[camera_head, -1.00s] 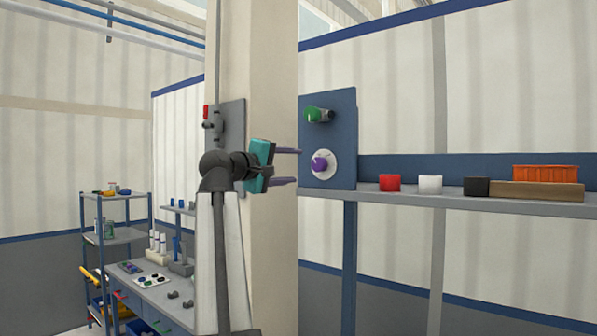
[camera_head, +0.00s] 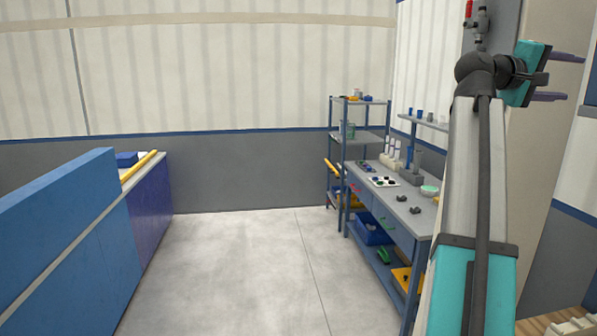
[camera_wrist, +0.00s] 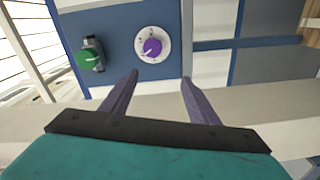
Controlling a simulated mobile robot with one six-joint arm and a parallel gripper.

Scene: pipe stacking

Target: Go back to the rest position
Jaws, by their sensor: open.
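My gripper (camera_head: 556,77) is at the upper right of the head view, with its purple fingers apart and pointing right. In the wrist view my gripper (camera_wrist: 158,92) shows both fingers spread with nothing between them. Beyond the fingertips in the wrist view is a blue panel (camera_wrist: 118,71) with a green knob (camera_wrist: 87,60) and a purple knob (camera_wrist: 152,47) on a white dial. The fingers look apart from the panel. My raised arm fills the right side of the head view.
A grey workbench (camera_head: 408,210) with small items and a blue-posted shelf rack (camera_head: 358,137) stand right of centre. A blue partition (camera_head: 70,225) and a counter with a yellow bar (camera_head: 139,166) stand at the left. The grey floor (camera_head: 235,265) between them is clear.

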